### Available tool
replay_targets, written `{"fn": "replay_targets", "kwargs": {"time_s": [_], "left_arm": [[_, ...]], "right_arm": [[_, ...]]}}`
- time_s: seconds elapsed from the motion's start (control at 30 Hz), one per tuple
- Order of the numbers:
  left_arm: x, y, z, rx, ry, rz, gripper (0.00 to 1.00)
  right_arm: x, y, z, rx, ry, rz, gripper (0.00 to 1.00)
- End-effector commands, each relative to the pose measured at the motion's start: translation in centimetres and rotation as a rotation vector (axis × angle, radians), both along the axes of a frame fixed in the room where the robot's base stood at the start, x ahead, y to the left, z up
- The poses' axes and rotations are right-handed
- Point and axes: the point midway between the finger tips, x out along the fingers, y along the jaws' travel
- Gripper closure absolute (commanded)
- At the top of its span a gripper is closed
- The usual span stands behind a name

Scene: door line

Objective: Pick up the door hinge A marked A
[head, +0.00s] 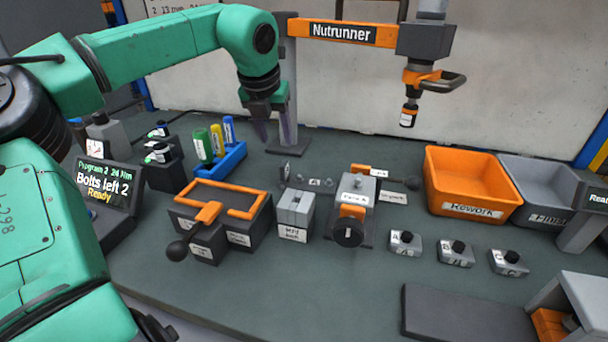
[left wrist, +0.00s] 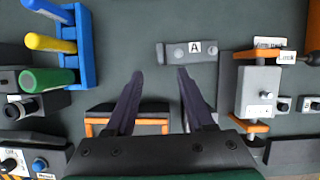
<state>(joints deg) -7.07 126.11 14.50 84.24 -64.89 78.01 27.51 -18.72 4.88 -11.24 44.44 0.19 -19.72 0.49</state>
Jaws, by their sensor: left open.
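The door hinge A (left wrist: 203,52) is a flat grey plate with round holes and a white tag marked A. It lies on the bench just beyond my fingertips and a little to the right in the left wrist view. In the head view the hinge (head: 315,183) is small, behind the grey block and left of the clamp fixture. My left gripper (head: 275,128) points down above the bench, behind the blue holder's right side. In the left wrist view the left gripper (left wrist: 160,75) is open with nothing between its fingers. My right gripper is not in view.
A blue holder (head: 228,160) with coloured pens stands left of the hinge. An orange-handled fixture (head: 255,215) and a clamp fixture (head: 357,190) stand nearby. An orange rework bin (head: 470,175) is at the right. The nutrunner (head: 410,100) hangs above the bench.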

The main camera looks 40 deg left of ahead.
Motion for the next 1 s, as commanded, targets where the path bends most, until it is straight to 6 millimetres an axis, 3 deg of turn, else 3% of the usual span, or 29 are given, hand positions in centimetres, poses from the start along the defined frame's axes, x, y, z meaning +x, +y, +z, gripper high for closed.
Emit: {"fn": "replay_targets", "kwargs": {"time_s": [0.13,0.53,0.8,0.83,0.97,1.0], "left_arm": [[1.4,0.6,-4.0,-0.002,0.006,0.000,0.46],[4.0,1.6,-10.1,-0.001,0.005,0.001,0.46],[4.5,1.8,-10.9,0.000,-0.001,0.002,0.46],[4.5,1.8,-10.9,0.000,-0.001,0.002,0.50],[4.4,1.8,-10.9,0.000,-0.001,0.001,1.00],[4.5,1.8,-10.9,0.000,-0.001,0.001,1.00]], "right_arm": [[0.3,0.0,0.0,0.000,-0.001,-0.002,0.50],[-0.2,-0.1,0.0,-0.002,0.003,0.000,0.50],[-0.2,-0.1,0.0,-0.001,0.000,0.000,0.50],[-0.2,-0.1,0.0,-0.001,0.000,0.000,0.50],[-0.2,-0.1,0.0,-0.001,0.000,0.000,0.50],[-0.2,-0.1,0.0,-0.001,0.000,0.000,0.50]]}}
